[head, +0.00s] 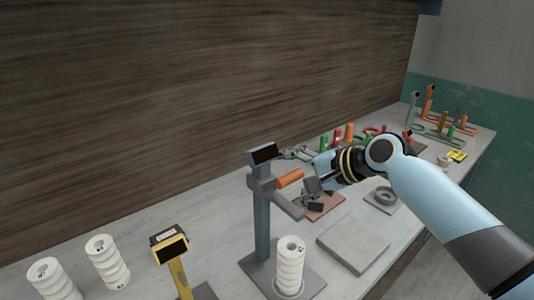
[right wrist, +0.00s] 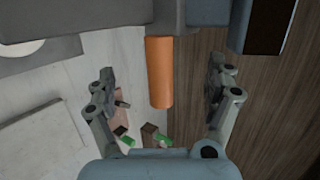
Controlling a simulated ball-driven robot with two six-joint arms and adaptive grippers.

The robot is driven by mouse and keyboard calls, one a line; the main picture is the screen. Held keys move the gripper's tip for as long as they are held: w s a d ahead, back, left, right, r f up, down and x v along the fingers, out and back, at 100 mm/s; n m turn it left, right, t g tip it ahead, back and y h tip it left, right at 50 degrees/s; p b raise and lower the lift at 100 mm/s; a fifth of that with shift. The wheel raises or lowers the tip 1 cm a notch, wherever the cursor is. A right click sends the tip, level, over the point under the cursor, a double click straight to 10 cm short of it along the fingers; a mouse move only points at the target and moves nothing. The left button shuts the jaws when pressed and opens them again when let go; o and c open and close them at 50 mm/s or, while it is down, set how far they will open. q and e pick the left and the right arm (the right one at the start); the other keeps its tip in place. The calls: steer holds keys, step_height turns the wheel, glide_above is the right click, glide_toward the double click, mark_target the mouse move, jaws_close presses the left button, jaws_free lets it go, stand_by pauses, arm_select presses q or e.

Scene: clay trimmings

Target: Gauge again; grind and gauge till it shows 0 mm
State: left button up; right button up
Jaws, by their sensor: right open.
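A grey gauge stand (head: 262,225) rises from a flat base, with a dark display (head: 264,153) on top; I can read no number on it. Its orange handle (head: 289,178) sticks out to the right below the display. A white ribbed piece (head: 290,262) stands upright on the base, below the stand's grey arm. My right gripper (head: 304,171) is open beside the handle. In the right wrist view the orange handle (right wrist: 160,72) lies between the spread fingers, with a gap on both sides. My left gripper is not in view.
A flat grey slab (head: 352,246) lies right of the stand. A yellow device (head: 171,250) and two white ribbed stacks (head: 107,262) stand at the left. A grey ring (head: 385,195) and several coloured tools (head: 440,122) are farther back. A dark wood panel (head: 200,90) borders the bench.

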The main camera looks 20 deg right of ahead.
steer(key=shift+s+d+r, duration=0.1)
steer(key=shift+s+r, duration=0.05)
steer(key=shift+p+v, duration=0.85)
steer(key=shift+v, duration=0.25)
steer(key=v, duration=0.4)
steer(key=shift+s, duration=0.1)
steer(key=shift+s+d+r, duration=0.3)
steer(key=shift+s+r, duration=0.05)
steer(key=shift+s, duration=0.05)
